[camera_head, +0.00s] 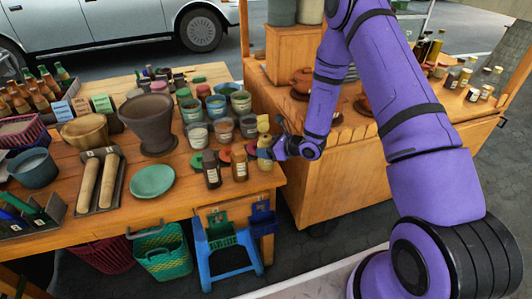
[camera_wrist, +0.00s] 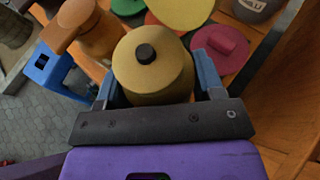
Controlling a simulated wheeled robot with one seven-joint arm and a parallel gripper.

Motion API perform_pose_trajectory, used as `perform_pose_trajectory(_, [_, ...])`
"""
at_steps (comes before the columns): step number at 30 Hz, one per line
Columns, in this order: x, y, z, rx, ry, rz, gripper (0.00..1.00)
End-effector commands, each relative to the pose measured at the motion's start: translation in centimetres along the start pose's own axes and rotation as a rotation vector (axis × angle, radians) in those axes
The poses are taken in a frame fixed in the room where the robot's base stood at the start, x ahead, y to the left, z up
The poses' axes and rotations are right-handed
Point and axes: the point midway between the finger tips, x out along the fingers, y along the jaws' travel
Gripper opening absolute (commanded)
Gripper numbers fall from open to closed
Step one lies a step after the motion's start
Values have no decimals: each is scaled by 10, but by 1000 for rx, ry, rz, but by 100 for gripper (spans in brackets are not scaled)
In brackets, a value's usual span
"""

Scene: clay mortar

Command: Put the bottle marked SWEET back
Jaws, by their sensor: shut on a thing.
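My gripper (camera_wrist: 152,90) has its blue fingers on either side of a yellow, round-topped container with a black knob (camera_wrist: 150,75), and is shut on it. In the head view the yellow container (camera_head: 264,142) shows partly behind my gripper (camera_head: 268,153) at the table's right edge. A dark bottle (camera_head: 211,170) and an amber-brown bottle (camera_head: 239,165) stand upright just left of it. The amber-brown bottle also shows in the wrist view (camera_wrist: 97,35). I cannot read SWEET on anything; the held container's side is hidden.
Coloured lids (camera_head: 225,155) lie close by the bottles. Several paint-like pots (camera_head: 220,105), a mortar (camera_head: 150,120) and a green plate (camera_head: 152,181) crowd the wooden table. A second wooden counter (camera_head: 330,165) with small bottles (camera_head: 474,94) stands at right.

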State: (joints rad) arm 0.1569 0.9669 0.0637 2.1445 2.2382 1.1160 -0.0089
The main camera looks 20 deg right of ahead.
Motion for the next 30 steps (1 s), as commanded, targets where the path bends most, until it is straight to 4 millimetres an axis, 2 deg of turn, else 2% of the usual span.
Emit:
perform_pose_trajectory(5, [9,1,-20,1,-1,1,35])
perform_pose_trajectory(17, [10,0,-24,0,-2,0,35])
perform_pose_trajectory(18, [10,1,-24,0,0,0,71])
perform_pose_trajectory(20, [10,1,-24,0,0,0,85])
perform_pose_trajectory(21, [10,1,-24,0,0,0,87])
perform_pose_trajectory(30, [9,1,-22,0,0,0,87])
